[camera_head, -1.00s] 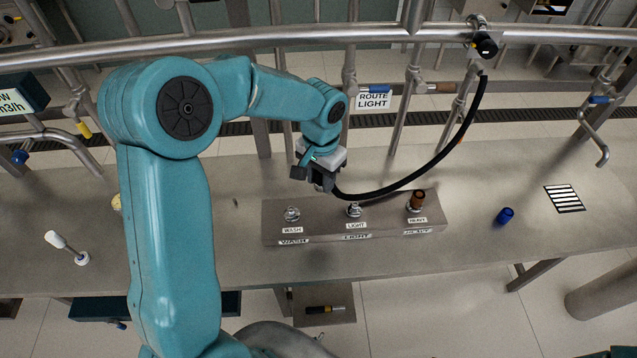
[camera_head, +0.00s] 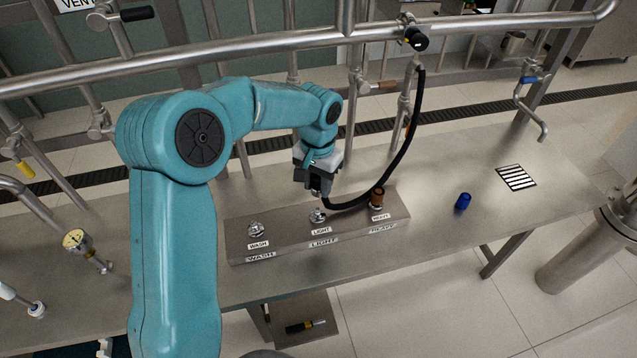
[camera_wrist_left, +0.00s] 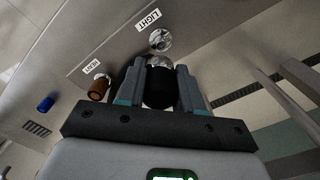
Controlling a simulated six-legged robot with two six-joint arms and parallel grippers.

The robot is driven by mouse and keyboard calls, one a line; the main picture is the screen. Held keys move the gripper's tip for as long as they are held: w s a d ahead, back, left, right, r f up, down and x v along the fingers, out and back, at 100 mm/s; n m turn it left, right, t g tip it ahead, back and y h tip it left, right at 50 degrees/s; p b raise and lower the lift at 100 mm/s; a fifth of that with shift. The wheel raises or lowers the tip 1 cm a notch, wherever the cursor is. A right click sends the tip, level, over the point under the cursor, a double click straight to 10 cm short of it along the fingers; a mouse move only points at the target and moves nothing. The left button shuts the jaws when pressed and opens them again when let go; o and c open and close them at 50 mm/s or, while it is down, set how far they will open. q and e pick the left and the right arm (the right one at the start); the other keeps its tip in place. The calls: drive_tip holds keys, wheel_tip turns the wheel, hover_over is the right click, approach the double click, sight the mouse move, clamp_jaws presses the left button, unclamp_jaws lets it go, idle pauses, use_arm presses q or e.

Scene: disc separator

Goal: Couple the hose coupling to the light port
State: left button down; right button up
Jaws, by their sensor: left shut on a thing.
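My left gripper (camera_head: 320,190) is shut on the hose coupling (camera_wrist_left: 158,88), a black body with a silver end, between its two fingers in the wrist view. The black hose (camera_head: 408,135) curves from it up to the rail. The light port (camera_head: 317,217), a silver fitting, is in the middle of the grey block (camera_head: 237,242); it also shows in the wrist view (camera_wrist_left: 160,39). The coupling is just behind and above the light port, its silver end facing it. A small gap seems to show; contact cannot be told. My right gripper is not in view.
The wash port (camera_head: 256,229) is on the left of the block. A brown cap (camera_head: 377,198) is at the heavy port. A blue cap (camera_head: 463,201) and a striped marker (camera_head: 516,177) lie on the bench to the right. A gauge (camera_head: 77,241) stands at left.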

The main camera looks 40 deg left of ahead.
sight(317, 195)
use_arm(q)
drive_tip(key=shift+s+a, duration=0.1)
drive_tip(key=shift+a, duration=0.1)
drive_tip(key=shift+f, duration=0.3)
drive_tip(key=shift+f+b, duration=0.65)
drive_tip(key=shift+b, duration=0.1)
wheel_tip(317, 195, down, 3)
drive_tip(key=shift+d+r+b, duration=0.1)
drive_tip(key=shift+r+b, duration=0.1)
drive_tip(key=shift+b, duration=0.8)
drive_tip(key=shift+f+b, duration=0.35)
drive_tip(key=shift+f, duration=0.15)
drive_tip(key=shift+f+b, duration=0.85)
drive_tip(key=shift+f, duration=0.3)
drive_tip(key=shift+f+b, duration=0.3)
drive_tip(key=shift+f, duration=0.35)
drive_tip(key=shift+f+b, duration=0.1)
drive_tip(key=shift+b, duration=0.2)
